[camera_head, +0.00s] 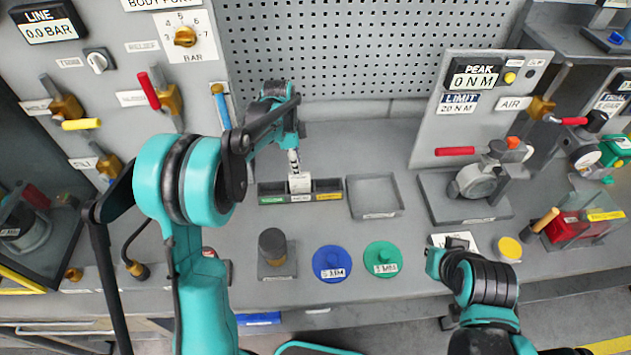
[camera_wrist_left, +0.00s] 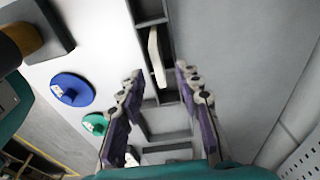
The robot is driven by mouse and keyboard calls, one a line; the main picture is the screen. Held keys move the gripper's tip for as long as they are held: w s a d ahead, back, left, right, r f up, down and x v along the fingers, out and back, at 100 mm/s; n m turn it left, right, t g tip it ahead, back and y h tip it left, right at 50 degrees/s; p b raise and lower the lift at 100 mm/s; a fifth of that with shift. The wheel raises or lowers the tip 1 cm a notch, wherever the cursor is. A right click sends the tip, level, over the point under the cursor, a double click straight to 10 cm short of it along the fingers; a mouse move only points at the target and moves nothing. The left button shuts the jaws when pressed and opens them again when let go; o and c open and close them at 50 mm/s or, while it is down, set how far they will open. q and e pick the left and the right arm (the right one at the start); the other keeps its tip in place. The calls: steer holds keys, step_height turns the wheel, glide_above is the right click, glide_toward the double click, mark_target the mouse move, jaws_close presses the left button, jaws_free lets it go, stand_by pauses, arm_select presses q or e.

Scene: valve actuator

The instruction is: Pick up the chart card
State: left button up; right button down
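A white card (camera_head: 299,183), which I take as the chart card, stands in the middle compartment of a dark three-part tray (camera_head: 270,188). In the left wrist view the card (camera_wrist_left: 156,57) leans slightly inside the tray (camera_wrist_left: 139,10). My left gripper (camera_head: 294,160) is just above the card in the head view. In the left wrist view its two fingers (camera_wrist_left: 160,75) are spread apart, with the card ahead between them, and nothing is held. My right gripper (camera_head: 436,262) is low at the bench front on the right; its fingers do not show clearly.
A shallow empty grey tray (camera_head: 376,196) is right of the card tray. A blue disc (camera_head: 332,263), a green disc (camera_head: 383,258) and a dark cylinder on a block (camera_head: 272,247) are in front. A white plate (camera_head: 455,241) lies by my right gripper. A pegboard wall rises behind.

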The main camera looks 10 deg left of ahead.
mark_target(300, 179)
arm_select(q)
step_height(300, 179, down, 3)
steer(key=shift+d+r+b, duration=0.1)
steer(key=shift+b, duration=0.25)
steer(key=f, duration=0.2)
steer(key=f+b, duration=0.1)
steer(key=shift+d+f, duration=0.3)
steer(key=shift+f, duration=0.5)
jaws_close()
